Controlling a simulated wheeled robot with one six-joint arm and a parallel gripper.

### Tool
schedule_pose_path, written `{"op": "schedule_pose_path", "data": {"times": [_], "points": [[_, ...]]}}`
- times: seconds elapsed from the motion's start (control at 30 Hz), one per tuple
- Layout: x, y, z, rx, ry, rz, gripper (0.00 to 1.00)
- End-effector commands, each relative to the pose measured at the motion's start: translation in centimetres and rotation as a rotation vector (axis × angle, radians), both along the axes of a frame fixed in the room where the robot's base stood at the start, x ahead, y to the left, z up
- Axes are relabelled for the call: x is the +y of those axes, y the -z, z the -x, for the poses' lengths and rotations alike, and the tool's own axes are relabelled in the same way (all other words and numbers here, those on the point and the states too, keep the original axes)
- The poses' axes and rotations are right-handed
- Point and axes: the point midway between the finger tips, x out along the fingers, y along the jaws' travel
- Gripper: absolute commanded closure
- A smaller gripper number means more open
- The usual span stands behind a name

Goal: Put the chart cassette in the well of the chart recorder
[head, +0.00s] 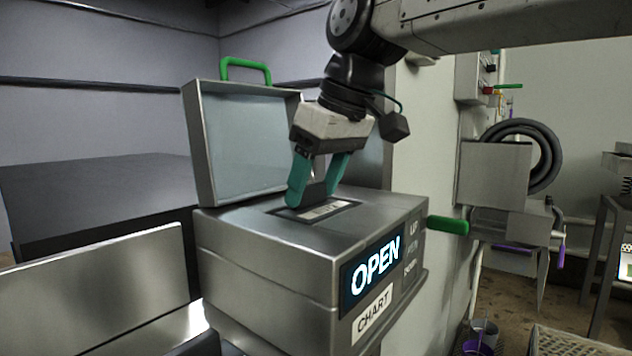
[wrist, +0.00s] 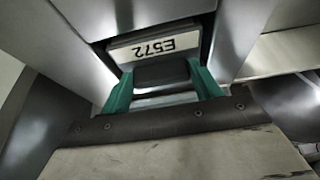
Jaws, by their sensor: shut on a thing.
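The chart recorder (head: 265,255) is a grey metal box with a lit "OPEN" display and a "CHART" label on its front. Its lid (head: 240,145), with a green handle, stands raised at the back. My gripper (head: 316,190), with teal fingers, points down at the well (head: 348,206) in the recorder's top. It is shut on the dark chart cassette (head: 314,193), which is at the well opening. In the wrist view the cassette (wrist: 162,75) is between the fingers, beside a white label (wrist: 153,45) reading "E572". How deep the cassette sits is hidden.
A green lever (head: 447,225) sticks out from the recorder's right side. A grey panel (head: 100,290) stands at the front left. A wall unit with a coiled dark hose (head: 545,150) is at the right. The raised lid stands close behind my gripper.

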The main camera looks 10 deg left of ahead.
Motion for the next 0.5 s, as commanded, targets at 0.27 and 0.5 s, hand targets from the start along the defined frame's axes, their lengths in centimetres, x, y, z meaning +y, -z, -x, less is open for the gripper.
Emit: {"op": "schedule_pose_path", "data": {"times": [0.27, 0.5], "points": [[0.0, 0.08, 0.01, -0.001, 0.0, -0.001, 0.76], [0.01, 0.28, 0.0, 0.0, 0.0, 0.0, 0.15]]}}
